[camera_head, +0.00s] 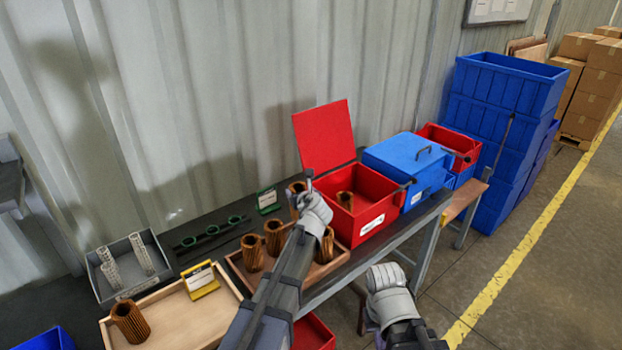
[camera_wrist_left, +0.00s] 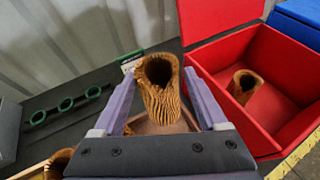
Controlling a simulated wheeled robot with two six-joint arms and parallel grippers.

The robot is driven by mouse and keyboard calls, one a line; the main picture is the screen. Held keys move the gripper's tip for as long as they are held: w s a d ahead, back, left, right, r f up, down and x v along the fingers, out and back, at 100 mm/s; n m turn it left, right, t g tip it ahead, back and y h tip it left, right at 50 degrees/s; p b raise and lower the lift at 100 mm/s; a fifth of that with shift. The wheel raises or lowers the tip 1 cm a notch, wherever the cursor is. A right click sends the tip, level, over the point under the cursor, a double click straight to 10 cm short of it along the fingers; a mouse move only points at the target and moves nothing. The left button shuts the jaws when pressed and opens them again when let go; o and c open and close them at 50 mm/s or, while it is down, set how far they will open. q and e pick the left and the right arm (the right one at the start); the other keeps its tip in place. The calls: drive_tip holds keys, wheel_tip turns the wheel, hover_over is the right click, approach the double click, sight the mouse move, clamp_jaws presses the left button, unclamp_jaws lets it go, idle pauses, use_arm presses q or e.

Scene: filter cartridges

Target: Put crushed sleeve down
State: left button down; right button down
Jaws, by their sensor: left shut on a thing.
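My left gripper (camera_head: 304,188) is shut on a brown pleated sleeve (camera_wrist_left: 160,98), whose pleats look wavy and uneven. Its two lavender fingers stand on either side of the sleeve in the left wrist view. The sleeve is upright with its open end up, above the wooden tray and just left of the open red bin (camera_head: 373,225). In the head view the sleeve (camera_head: 296,187) is partly hidden by my wrist. Another brown sleeve (camera_head: 345,201) is inside the red bin, also seen in the wrist view (camera_wrist_left: 243,84). My right gripper (camera_head: 374,328) is low beside the bench, its fingers mostly hidden.
The wooden tray (camera_head: 338,262) holds several brown sleeves. A light tray (camera_head: 190,320) holds one sleeve (camera_head: 130,322) and a yellow sign. A grey bin (camera_head: 95,272) holds pale mesh tubes. Green rings (camera_head: 212,229) lie behind. A closed blue box (camera_head: 405,160) stands right of the red bin.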

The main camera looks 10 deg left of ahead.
use_arm(q)
drive_tip(key=shift+r+p, duration=3.15)
drive_tip(key=shift+r, duration=0.05)
drive_tip(key=shift+r+p, duration=0.4)
wheel_tip(320, 180, down, 8)
drive_tip(key=b, duration=0.7)
drive_tip(key=shift+r, duration=0.3)
drive_tip(key=shift+a, duration=0.15)
